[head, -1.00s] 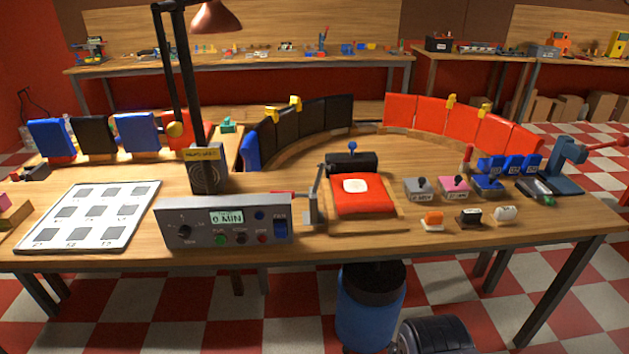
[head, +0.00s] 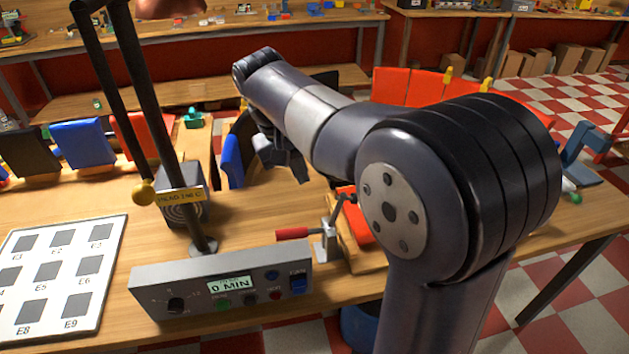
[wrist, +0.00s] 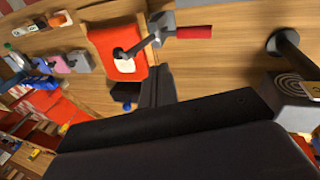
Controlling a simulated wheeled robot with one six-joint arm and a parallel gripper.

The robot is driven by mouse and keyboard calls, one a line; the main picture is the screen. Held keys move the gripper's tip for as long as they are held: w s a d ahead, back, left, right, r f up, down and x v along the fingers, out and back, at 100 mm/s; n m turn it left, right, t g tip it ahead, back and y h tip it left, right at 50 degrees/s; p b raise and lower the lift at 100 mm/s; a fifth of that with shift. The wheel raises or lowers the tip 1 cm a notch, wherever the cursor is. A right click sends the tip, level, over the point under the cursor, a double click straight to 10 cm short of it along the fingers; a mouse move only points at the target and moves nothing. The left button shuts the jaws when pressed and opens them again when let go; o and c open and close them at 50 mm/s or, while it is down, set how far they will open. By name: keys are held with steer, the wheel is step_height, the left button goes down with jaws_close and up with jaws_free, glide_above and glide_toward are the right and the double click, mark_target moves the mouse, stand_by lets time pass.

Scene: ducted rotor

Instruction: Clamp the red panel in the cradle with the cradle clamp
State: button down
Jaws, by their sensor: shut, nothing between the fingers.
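The red panel (wrist: 122,48), with a white patch on it, lies in the wooden cradle (wrist: 93,20); in the head view my arm hides most of the panel (head: 361,220). The cradle clamp (head: 327,241) stands at the cradle's side, its red handle (head: 292,233) lying out to the left. Its dark bar slants up from the clamp and looks raised over the panel. In the wrist view the clamp (wrist: 160,28) shows its handle (wrist: 194,32) pointing away from the panel. My gripper (head: 283,162) is shut and empty, above the table behind the clamp, apart from it.
A grey control box (head: 222,285) reading 0 MIN stands in front of the clamp's handle. A black lamp post (head: 168,140) rises to the left. A white marked board (head: 62,270) lies at far left. Curved upright panels (head: 412,88) stand behind.

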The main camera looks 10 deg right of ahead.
glide_toward(335, 211)
step_height(335, 211, down, 4)
steer(key=a, duration=0.3)
steer(key=shift+w+d+f+p, duration=0.1)
steer(key=shift+d+f+p, duration=0.15)
steer(key=shift+d, duration=0.45)
steer(key=shift+w+d+f+p, duration=0.1)
steer(key=shift+d+f+p, duration=0.2)
steer(key=shift+d, duration=0.4)
steer(key=shift+w+d+f+p, duration=0.1)
steer(key=shift+d+p, duration=0.25)
steer(key=shift+d, duration=0.35)
steer(key=shift+s+d+y, duration=0.1)
steer(key=shift+d+y, duration=0.25)
steer(key=shift+y, duration=0.15)
